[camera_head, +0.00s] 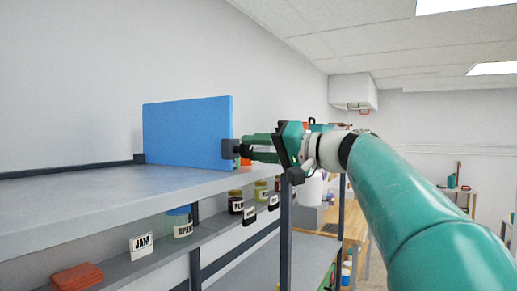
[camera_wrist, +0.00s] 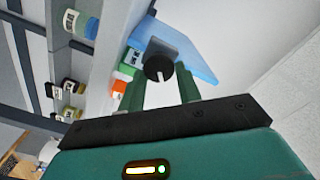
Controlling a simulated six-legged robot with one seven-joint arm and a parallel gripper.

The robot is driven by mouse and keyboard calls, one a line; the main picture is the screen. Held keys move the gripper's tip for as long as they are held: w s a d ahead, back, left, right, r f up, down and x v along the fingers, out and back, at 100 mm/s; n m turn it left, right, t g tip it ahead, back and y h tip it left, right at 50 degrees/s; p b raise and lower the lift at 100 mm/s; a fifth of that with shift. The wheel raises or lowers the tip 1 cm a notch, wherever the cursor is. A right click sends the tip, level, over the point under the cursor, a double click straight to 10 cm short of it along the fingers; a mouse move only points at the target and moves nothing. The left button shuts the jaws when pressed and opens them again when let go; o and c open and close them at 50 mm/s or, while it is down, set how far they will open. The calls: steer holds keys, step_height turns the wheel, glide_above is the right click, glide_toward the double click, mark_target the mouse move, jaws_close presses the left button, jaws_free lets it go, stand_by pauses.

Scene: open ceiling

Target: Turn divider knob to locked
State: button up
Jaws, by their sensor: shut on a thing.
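The blue divider panel (camera_head: 187,134) stands upright on the grey top shelf. Its dark knob (camera_head: 229,149) is at the panel's right edge. In the wrist view the round black knob (camera_wrist: 158,68) with a white pointer line sits in front of the blue panel (camera_wrist: 190,53). My gripper (camera_head: 243,151) reaches in from the right and is shut on the knob. In the wrist view its two green fingers (camera_wrist: 160,84) are on either side of it. The finger contact is partly hidden, and I cannot read any locked mark.
Below the top shelf (camera_head: 90,190), a lower shelf holds several labelled jars, including a blue-lidded one (camera_head: 179,222), a JAM tag (camera_head: 141,245) and a red-orange item (camera_head: 77,278). A dark shelf post (camera_head: 285,235) stands under my gripper. A wooden table (camera_head: 354,222) is behind.

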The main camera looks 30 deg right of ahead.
steer(key=m, duration=0.4)
steer(key=shift+w+a+f, duration=0.25)
steer(key=shift+m, duration=1.8)
steer(key=o, duration=0.9)
steer(key=shift+w+a, duration=0.15)
steer(key=shift+o, duration=0.3)
steer(key=shift+s+d+r, duration=0.1)
steer(key=shift+s+d, duration=0.2)
steer(key=shift+d, duration=0.05)
steer(key=shift+w, duration=0.1)
steer(key=v, duration=1.4)
